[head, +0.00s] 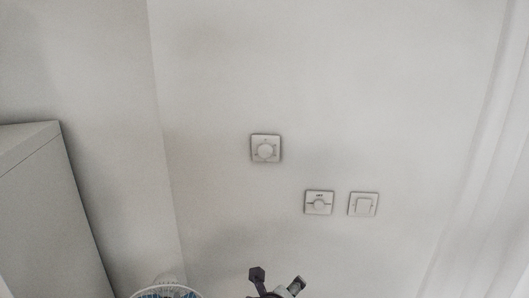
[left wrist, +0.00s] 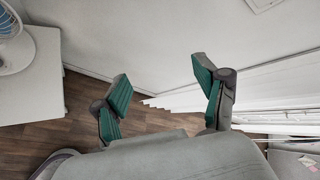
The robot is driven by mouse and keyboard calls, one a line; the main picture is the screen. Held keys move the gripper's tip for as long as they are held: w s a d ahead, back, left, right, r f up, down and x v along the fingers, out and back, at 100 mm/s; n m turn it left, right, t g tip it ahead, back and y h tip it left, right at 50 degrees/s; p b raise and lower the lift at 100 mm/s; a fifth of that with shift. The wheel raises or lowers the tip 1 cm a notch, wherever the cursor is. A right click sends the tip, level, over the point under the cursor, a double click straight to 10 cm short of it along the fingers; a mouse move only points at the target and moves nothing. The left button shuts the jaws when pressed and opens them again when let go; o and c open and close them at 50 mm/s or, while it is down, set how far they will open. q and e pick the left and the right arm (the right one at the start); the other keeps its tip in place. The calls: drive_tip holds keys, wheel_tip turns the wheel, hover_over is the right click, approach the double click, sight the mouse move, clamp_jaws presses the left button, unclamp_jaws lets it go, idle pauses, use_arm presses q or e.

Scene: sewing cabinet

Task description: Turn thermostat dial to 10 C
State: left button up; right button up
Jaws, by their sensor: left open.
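Two square white plates with round knobs are on the wall in the head view. The upper plate (head: 265,148) has a larger round dial with small marks around it. The lower plate (head: 318,202) has a smaller dial and a dark mark above it. The marks are too small to read, so I cannot tell the dial setting. My left gripper (head: 277,281) shows at the bottom edge of the head view, below the plates and apart from them. In the left wrist view (left wrist: 162,78) its two green-padded fingers are spread, with nothing between them. My right gripper is not in view.
A flat wall switch (head: 363,204) is right of the lower plate. A fan (head: 166,291) shows at the bottom left; it stands on a white cabinet (left wrist: 30,88) in the left wrist view. White slats (left wrist: 265,90) are at the right there. The wall around the plates is clear.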

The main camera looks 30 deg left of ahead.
use_arm(q)
drive_tip(key=w+a+r+m+t+y, duration=0.1)
drive_tip(key=w+a+r+m, duration=0.2)
drive_tip(key=r+m, duration=0.15)
drive_tip(key=w+a+r+m+t+y, duration=0.1)
drive_tip(key=w+a+r+m+t, duration=0.15)
drive_tip(key=r, duration=0.25)
drive_tip(key=m+t+y, duration=0.2)
drive_tip(key=m+y, duration=0.2)
drive_tip(key=m, duration=0.4)
approach(265, 152)
drive_tip(key=p+x, duration=0.5)
drive_tip(key=x, duration=0.2)
drive_tip(key=shift+w+a+r, duration=0.1)
drive_tip(key=shift+w+r, duration=0.05)
drive_tip(key=shift+r, duration=0.05)
drive_tip(key=shift+w+a, duration=0.25)
drive_tip(key=shift+w, duration=0.3)
drive_tip(key=shift+f, duration=0.1)
drive_tip(key=shift+n, duration=0.3)
drive_tip(key=c, duration=1.1)
